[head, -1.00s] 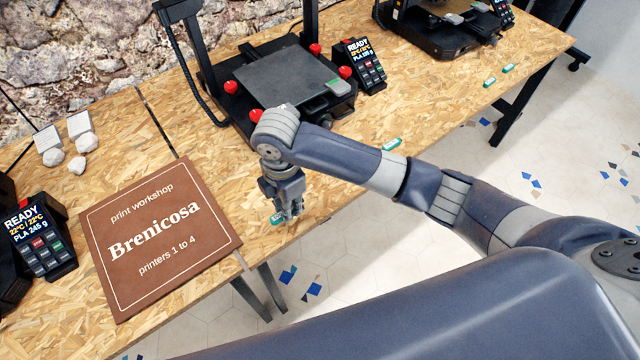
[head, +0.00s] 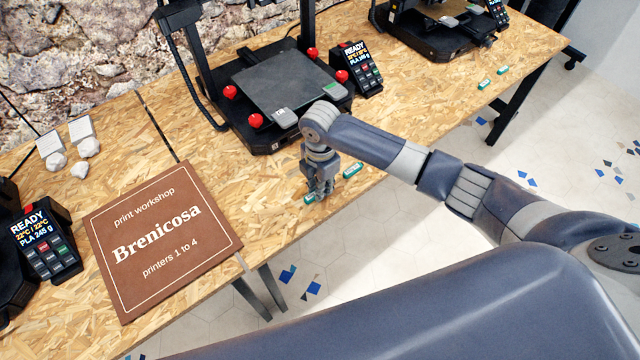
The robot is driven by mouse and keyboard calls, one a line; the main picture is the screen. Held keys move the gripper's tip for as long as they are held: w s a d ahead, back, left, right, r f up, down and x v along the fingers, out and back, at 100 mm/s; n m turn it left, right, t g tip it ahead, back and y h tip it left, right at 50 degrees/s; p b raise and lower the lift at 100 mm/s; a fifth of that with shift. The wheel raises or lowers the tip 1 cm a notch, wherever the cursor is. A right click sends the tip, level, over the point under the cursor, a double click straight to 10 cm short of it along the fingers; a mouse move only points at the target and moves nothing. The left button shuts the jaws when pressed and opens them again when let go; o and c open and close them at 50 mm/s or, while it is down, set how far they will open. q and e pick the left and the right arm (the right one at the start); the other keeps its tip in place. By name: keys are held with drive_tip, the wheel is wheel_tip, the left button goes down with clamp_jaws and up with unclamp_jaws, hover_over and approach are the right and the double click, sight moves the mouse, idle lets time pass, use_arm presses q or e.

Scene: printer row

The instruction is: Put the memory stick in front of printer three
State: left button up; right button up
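My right gripper (head: 318,192) points down over the table's front edge, in front of the middle printer (head: 283,85). A small green-and-white memory stick (head: 310,197) shows at its fingertips; it has travelled with the gripper, so the fingers appear shut on it. The fingers hide part of it, and I cannot tell whether it touches the table. A similar stick (head: 352,170) lies just to the right on the front edge. Two more, one (head: 484,83) and another (head: 502,70), lie farther right, in front of the far printer (head: 430,35). My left gripper is out of view.
A brown "Brenicosa, printers 1 to 4" sign (head: 160,240) lies at the left of the wooden table (head: 225,170). Control panels stand by the printers, one (head: 357,68) at the middle printer and one (head: 42,240) at far left. Red knobs (head: 255,120) edge the bed.

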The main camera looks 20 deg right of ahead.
drive_tip(key=shift+f, duration=0.15)
drive_tip(key=o, duration=0.8)
drive_tip(key=shift+c, duration=0.2)
wheel_tip(320, 180, up, 12)
drive_tip(key=shift+r+b, duration=0.2)
drive_tip(key=shift+b, duration=0.15)
drive_tip(key=shift+f, duration=0.1)
